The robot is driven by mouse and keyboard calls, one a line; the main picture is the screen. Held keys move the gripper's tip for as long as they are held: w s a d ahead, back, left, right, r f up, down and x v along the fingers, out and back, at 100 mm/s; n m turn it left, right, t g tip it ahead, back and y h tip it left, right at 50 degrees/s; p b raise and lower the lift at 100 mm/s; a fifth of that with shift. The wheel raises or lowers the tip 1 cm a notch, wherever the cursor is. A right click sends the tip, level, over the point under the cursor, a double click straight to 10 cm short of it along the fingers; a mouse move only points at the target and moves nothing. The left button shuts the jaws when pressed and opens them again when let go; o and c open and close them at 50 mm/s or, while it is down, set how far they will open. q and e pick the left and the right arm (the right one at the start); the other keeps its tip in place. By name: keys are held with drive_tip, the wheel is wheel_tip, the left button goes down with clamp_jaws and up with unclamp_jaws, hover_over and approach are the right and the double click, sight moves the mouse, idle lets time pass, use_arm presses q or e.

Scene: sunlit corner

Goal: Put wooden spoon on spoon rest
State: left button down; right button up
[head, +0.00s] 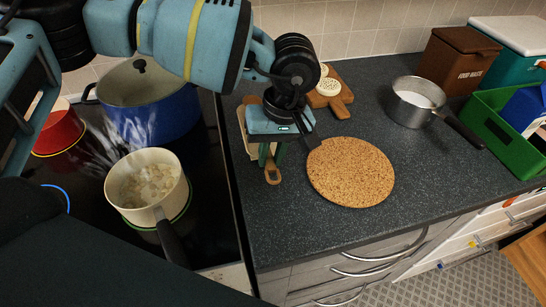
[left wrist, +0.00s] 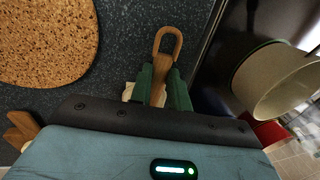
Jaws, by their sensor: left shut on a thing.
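My left gripper (head: 270,158) points down over the counter, left of the round cork mat. Its green fingers are shut on the wooden spoon (head: 272,174), whose looped handle end sticks out towards the front. In the left wrist view the spoon (left wrist: 166,44) runs back between the fingers (left wrist: 163,78); its other end is hidden under the gripper. A cream piece (head: 254,147), probably the spoon rest, shows partly beside and behind the fingers. I cannot tell whether the spoon touches it. My right gripper is in neither view.
The cork mat (head: 350,172) lies close to the right. A board (head: 342,78) with pale slices is behind. A saucepan (head: 415,102) stands further right. A cream pot (head: 147,188) and blue pot (head: 150,100) stand on the hob at left. The front right counter is clear.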

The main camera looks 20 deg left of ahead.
use_arm(q)
drive_tip(key=shift+w, duration=0.5)
drive_tip(key=shift+w+f, duration=0.25)
drive_tip(key=shift+f, duration=0.8)
drive_tip(key=shift+f+p, duration=0.3)
drive_tip(key=shift+p, duration=0.05)
drive_tip(key=shift+f, duration=0.2)
drive_tip(key=c, duration=1.3)
unclamp_jaws()
drive_tip(key=shift+f, duration=0.1)
